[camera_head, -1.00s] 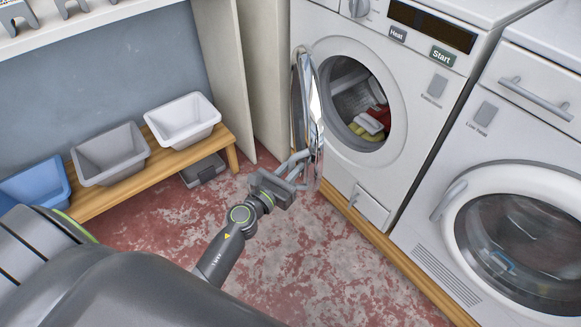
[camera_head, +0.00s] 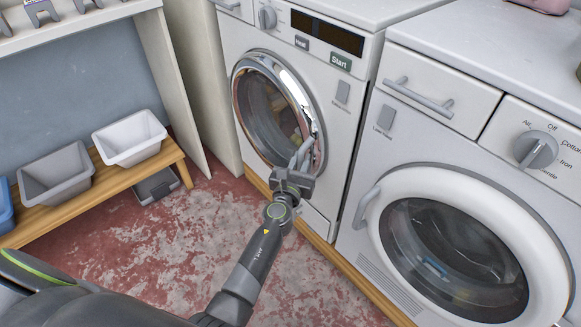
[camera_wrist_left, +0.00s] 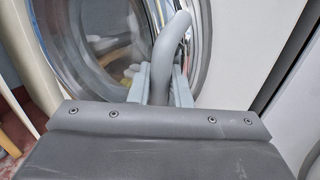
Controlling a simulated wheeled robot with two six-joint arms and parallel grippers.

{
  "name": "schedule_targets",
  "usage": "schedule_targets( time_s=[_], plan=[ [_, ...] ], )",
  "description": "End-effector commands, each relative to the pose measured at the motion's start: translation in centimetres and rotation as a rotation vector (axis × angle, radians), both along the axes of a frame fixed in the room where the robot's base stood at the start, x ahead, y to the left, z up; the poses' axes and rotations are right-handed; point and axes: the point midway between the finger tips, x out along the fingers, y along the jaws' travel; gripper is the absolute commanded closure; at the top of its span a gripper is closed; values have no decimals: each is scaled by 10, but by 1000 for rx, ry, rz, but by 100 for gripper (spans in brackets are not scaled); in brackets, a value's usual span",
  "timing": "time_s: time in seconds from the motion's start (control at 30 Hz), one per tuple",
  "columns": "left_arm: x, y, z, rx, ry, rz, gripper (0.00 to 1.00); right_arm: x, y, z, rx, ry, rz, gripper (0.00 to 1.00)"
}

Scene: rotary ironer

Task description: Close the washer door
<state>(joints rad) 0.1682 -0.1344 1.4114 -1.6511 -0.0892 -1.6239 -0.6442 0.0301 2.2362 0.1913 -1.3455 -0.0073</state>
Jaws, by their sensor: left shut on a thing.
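The washer (camera_head: 338,118) is the left of two white machines in the head view. Its round door (camera_head: 240,98), with a chrome rim and glass, lies over or almost against the front opening; I cannot tell whether it is latched. Laundry shows dimly through the glass. My left gripper (camera_head: 300,160) is at the door's lower right edge, shut on the curved grey door handle (camera_wrist_left: 172,50), which stands up between the fingers in the left wrist view. My right gripper is not in view.
A dryer (camera_head: 388,145) with its round door closed stands right of the washer. A wooden bench (camera_head: 110,190) with white (camera_head: 130,137) and grey (camera_head: 56,174) bins stands at left. Red, worn floor (camera_head: 150,255) lies open in front.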

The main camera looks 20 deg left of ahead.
Motion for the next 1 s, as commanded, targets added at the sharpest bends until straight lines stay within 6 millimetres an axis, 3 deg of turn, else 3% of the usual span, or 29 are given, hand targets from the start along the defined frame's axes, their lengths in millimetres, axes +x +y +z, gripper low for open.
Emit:
schedule_targets(
  time_s=[0.47,0.5,0.6,1.0],
  plan=[
    [5,-6,3,3,-3,5,100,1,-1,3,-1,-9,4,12],
    [6,-6,3,3,-4,5,78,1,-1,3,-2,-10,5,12],
    [6,-6,3,2,-4,3,65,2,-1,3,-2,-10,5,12],
    [6,-8,3,-3,-4,-1,64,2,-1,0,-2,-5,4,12]
  ],
)
